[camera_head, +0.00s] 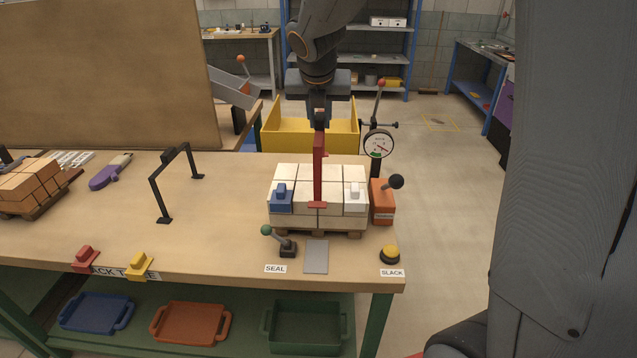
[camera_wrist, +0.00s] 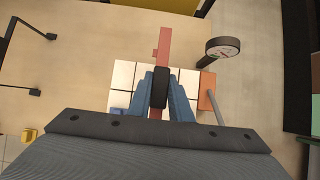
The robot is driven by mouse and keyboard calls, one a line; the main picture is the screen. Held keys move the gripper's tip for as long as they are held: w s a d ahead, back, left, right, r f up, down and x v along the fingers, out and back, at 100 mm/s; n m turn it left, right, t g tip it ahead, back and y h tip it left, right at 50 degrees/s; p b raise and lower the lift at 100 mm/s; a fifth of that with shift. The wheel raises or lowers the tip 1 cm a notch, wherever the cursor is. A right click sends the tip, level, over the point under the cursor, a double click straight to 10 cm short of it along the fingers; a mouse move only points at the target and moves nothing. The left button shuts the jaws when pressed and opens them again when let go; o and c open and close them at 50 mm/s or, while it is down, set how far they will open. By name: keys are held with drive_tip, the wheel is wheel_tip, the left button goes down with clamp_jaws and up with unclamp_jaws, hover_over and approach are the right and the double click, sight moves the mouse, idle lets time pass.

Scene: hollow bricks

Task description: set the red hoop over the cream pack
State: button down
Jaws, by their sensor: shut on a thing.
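The cream pack (camera_head: 290,174) is a block of cream bricks on a wooden pallet near the bench's right end; its top shows in the wrist view (camera_wrist: 124,74). My gripper (camera_head: 319,116) is above it, shut on the red hoop (camera_head: 318,165) by a dark grip at its top. In the wrist view my gripper (camera_wrist: 160,88) points down at the pack, and the hoop (camera_wrist: 165,42) runs across its middle, past the far edge. The hoop's near leg hangs before the pack, its foot level with the upper front. Contact is unclear; the far leg is hidden.
A blue clip (camera_head: 281,197) and white clip (camera_head: 354,197) sit on the pack's front corners. An orange unit (camera_head: 383,202) and gauge (camera_head: 379,145) stand at right. A black hoop (camera_head: 157,189) stands left, with clear bench between. A green-knobbed lever (camera_head: 288,247) is in front.

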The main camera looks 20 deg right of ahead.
wheel_tip(320, 180, down, 10)
drive_tip(key=b, duration=0.2)
drive_tip(key=shift+a+b, duration=0.1)
drive_tip(key=shift+b, duration=0.2)
drive_tip(key=shift+f+b, duration=1.25)
drive_tip(key=shift+f, duration=1.1)
drive_tip(key=c, duration=1.6)
unclamp_jaws()
